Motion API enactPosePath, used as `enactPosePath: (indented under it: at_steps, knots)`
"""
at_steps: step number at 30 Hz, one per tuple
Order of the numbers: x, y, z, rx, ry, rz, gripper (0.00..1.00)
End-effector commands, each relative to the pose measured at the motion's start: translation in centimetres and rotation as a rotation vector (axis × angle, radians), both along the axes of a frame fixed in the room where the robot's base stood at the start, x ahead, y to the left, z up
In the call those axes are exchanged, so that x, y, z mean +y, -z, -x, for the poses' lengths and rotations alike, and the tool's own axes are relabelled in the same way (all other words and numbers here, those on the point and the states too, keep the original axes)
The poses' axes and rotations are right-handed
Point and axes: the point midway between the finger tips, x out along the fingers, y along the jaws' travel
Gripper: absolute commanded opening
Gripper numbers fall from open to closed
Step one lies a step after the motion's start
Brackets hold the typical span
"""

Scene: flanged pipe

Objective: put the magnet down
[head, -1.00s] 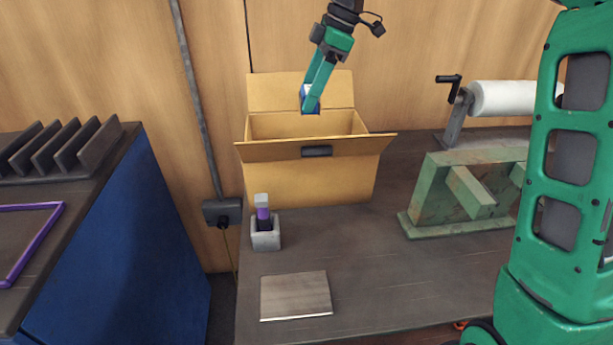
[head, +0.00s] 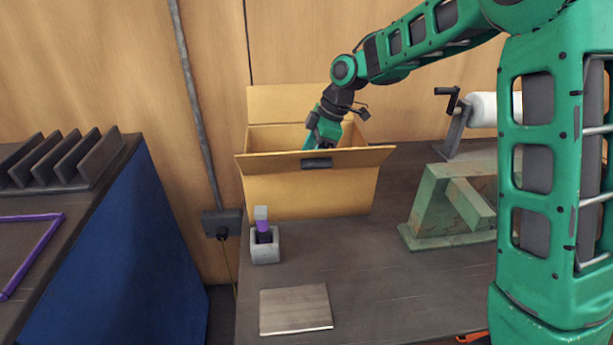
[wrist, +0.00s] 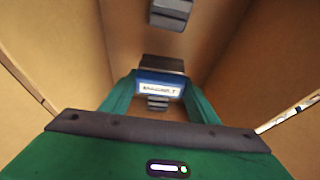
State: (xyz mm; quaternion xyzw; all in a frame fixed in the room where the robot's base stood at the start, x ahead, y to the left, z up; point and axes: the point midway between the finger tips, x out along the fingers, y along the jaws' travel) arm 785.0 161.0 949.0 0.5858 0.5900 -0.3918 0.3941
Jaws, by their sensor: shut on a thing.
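The magnet (wrist: 160,88), blue with a white label and dark grey parts, sits between the green fingers of my gripper (wrist: 158,98) in the wrist view. My gripper is shut on it. In the head view my gripper (head: 322,134) reaches down into the open cardboard box (head: 305,190). The box's front wall and flap hide the fingertips and the magnet there. Whether the magnet touches the box floor cannot be told.
A dark grey block (wrist: 170,12) shows ahead in the wrist view. A grey holder (head: 265,246) with a purple-banded item, a flat plate (head: 295,309) and a green stand (head: 450,205) are on the table.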

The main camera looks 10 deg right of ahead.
Motion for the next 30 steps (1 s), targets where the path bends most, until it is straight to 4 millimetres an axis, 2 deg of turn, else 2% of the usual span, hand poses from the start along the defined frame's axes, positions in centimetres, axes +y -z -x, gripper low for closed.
enactPosePath:
  at_steps: [9, 19, 20, 22, 30]
  knots:
    - [0.0, 3.4, 0.0, 0.0, 0.001, 0.0, 0.15]
    - [0.0, 3.6, 0.0, -0.002, 0.001, 0.0, 0.15]
    - [0.0, 3.7, 0.0, -0.001, 0.001, 0.0, 0.57]
    - [0.0, 3.7, 0.0, -0.001, 0.001, 0.0, 0.73]
    - [-0.1, 3.7, 0.0, -0.001, 0.001, 0.0, 0.73]
